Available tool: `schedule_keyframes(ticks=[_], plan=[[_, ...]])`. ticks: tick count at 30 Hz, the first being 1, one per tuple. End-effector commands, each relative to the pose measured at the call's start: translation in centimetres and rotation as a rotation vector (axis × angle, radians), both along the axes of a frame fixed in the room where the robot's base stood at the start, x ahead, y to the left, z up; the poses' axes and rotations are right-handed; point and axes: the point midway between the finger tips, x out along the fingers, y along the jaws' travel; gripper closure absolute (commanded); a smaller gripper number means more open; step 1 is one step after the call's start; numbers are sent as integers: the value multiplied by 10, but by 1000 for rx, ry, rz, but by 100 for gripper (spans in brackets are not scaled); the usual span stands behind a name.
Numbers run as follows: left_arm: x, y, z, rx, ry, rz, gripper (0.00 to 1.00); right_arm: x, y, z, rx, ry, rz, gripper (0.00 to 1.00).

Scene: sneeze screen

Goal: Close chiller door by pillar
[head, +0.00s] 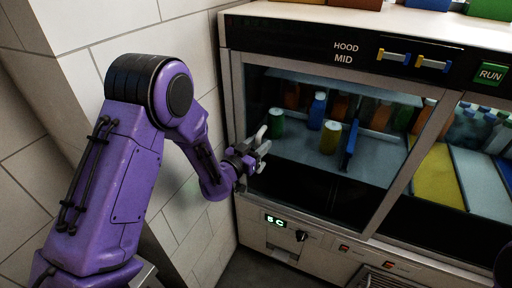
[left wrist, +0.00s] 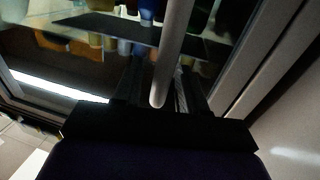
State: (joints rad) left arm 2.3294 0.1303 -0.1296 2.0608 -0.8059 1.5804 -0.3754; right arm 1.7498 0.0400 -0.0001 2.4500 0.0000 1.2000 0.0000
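The chiller door (head: 300,172) is a glass panel in a metal frame at the left end of the cabinet, beside the tiled pillar (head: 140,40). I cannot tell whether it is fully shut. A pale bar handle (head: 262,132) stands near the door's left edge. My left gripper (head: 260,153) is at this handle, in front of the glass. In the left wrist view the handle (left wrist: 172,45) runs down between the dark fingers (left wrist: 163,92). I cannot tell whether they press on it. My right gripper is out of view.
A green RUN button (head: 490,74) and two handled switches (head: 394,57) are on the top panel. A dark knob (head: 301,236) sits below the door.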

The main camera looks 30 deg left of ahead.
Motion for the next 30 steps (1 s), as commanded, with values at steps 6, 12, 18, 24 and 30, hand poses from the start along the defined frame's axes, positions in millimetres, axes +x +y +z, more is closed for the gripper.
schedule_keyframes(ticks=[6,12,18,24,30], plan=[[-40,6,-4,1,3,1,59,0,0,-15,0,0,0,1],[-83,12,-4,1,2,1,59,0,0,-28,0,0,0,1],[-101,14,-1,0,2,-1,59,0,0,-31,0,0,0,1],[-102,14,0,0,2,-1,59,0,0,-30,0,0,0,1],[-102,14,-1,0,2,-1,59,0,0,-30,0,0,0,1]])
